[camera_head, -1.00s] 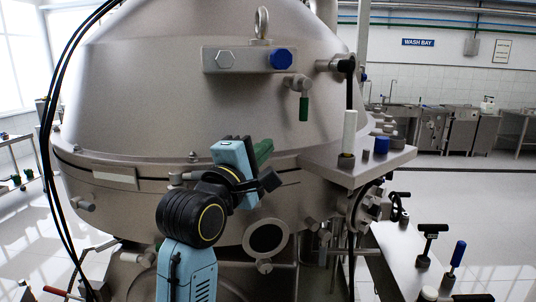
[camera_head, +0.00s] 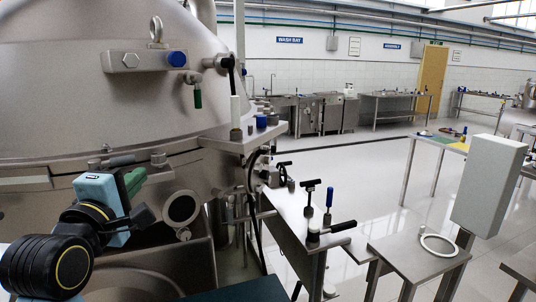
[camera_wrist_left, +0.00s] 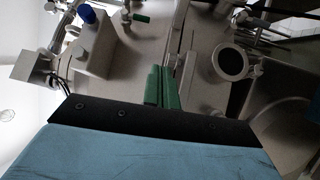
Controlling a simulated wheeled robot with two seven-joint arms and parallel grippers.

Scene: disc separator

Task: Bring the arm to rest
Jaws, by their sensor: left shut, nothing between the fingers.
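My left arm comes in from the lower left of the head view, with black joints and a pale blue wrist. My left gripper (camera_head: 134,182) is in front of the lower part of the big steel separator (camera_head: 70,90). Its green fingers also show in the left wrist view (camera_wrist_left: 162,88), close together and with nothing between them. In that view the fingers point toward the separator's body, with a round dark port (camera_wrist_left: 230,63) to their right. I cannot tell how near the fingertips are to the metal. My right gripper is not in view.
A bracket shelf (camera_head: 240,139) sticks out from the separator. A steel bench with T-handles (camera_head: 300,225) stands right of it. A small steel stand (camera_head: 412,262) holds a ring (camera_head: 438,245), beside a grey box (camera_head: 488,185). Open floor lies behind, before the wash bay sinks.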

